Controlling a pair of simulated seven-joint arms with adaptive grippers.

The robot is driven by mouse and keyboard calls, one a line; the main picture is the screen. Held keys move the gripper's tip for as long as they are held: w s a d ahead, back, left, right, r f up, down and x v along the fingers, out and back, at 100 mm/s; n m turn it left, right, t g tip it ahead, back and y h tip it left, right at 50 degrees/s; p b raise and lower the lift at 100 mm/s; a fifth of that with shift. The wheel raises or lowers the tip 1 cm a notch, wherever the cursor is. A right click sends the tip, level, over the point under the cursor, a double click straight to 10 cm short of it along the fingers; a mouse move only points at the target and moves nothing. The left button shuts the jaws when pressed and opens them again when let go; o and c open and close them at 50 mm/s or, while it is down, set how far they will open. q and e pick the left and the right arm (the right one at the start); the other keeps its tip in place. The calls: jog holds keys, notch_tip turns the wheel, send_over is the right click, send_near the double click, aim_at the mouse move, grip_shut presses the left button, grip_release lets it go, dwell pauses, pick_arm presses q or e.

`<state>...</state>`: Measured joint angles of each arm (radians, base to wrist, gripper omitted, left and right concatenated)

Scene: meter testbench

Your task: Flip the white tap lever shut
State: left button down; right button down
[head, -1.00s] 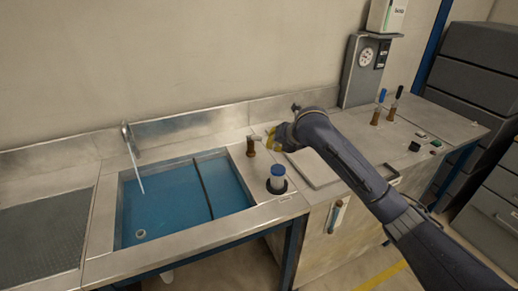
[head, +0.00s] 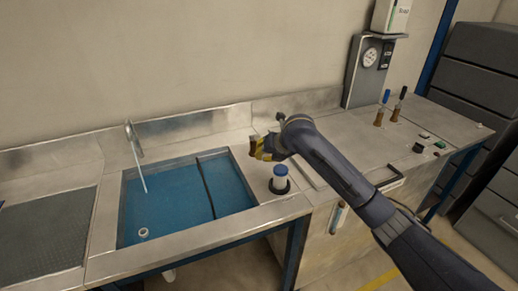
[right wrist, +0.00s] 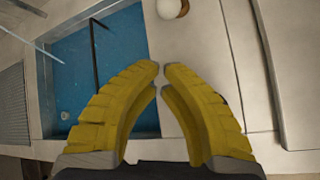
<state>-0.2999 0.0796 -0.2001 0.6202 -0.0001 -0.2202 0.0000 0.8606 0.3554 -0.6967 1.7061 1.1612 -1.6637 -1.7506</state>
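The brown tap (head: 252,143) stands on the deck right of the sink in the head view, partly covered by my right gripper (head: 261,151). In the right wrist view, a rounded white end, which looks like the white tap lever (right wrist: 168,9), shows at the top edge beside a brown part. The rest of it is cut off. My right gripper's yellow fingers (right wrist: 161,72) are brought together, tips almost touching, with nothing between them. In that view the tips are below the white end and apart from it. The lever's angle cannot be told. My left gripper is not in view.
A white cylinder with a blue top (head: 280,178) stands in front of the tap. The blue sink (head: 165,205) lies to the left, with a thin spout (head: 134,150). Two more taps, with blue (head: 386,97) and black (head: 403,93) levers, stand at right.

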aim_at(258, 138)
jog(key=x, duration=0.6)
jog(key=shift+w+a, duration=0.1)
jog(key=shift+w+f, duration=0.1)
jog(key=shift+w, duration=0.25)
jog(key=shift+w+d+r, duration=0.25)
jog(key=shift+w+r, duration=0.2)
jog(key=shift+r, duration=0.25)
jog(key=shift+w+d+r, duration=0.25)
jog(key=shift+w+r, duration=0.25)
jog(key=shift+r, duration=0.2)
jog(key=shift+w+r+g, duration=0.1)
jog(key=shift+r+g, duration=0.3)
